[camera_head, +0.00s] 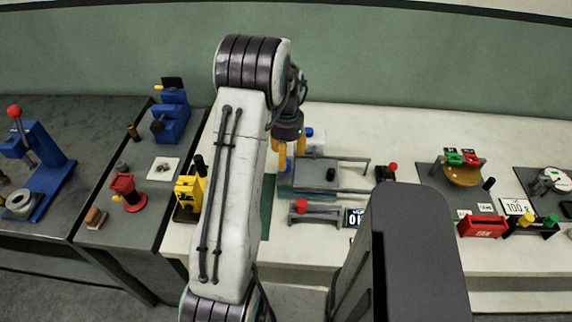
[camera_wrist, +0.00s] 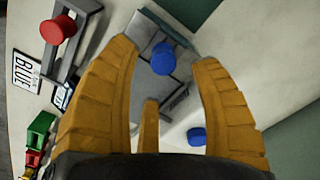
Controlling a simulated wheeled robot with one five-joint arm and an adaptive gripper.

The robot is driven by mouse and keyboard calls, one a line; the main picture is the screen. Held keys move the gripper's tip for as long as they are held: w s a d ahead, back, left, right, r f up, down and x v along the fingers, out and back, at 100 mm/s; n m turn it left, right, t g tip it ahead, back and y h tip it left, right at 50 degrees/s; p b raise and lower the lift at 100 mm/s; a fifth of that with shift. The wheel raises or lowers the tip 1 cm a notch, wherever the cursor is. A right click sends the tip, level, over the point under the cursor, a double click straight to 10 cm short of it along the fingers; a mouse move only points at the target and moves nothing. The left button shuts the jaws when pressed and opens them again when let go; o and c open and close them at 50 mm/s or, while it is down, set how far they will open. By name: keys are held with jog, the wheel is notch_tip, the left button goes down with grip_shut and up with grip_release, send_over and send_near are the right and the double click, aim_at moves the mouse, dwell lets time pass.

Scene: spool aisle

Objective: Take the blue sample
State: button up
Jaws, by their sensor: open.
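My gripper (camera_head: 290,156) hangs at the left end of a grey fixture (camera_head: 328,175) on the white table, partly hidden by my arm. In the wrist view its orange fingers (camera_wrist: 165,54) are spread open. A round-topped blue piece (camera_wrist: 163,58) shows between the fingertips, over a grey part of the fixture; no finger clearly touches it. A second blue piece (camera_wrist: 196,136) lies nearer the palm, over the white table. A blue piece also shows behind the gripper in the head view (camera_head: 309,132). I cannot tell which blue piece is the sample.
A red knob (camera_wrist: 58,30) and a card reading BLUE (camera_wrist: 25,72) sit left in the wrist view. A yellow device (camera_head: 188,194) stands left of my arm. A red box (camera_head: 482,226) and a scale-like device (camera_head: 463,172) stand to the right.

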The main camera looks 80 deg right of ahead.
aim_at(286, 170)
jog(key=shift+d+f+p, duration=0.2)
jog(key=shift+f+p, duration=0.6)
jog(key=shift+f, duration=1.9)
jog(key=shift+c, duration=0.4)
jog(key=c, duration=1)
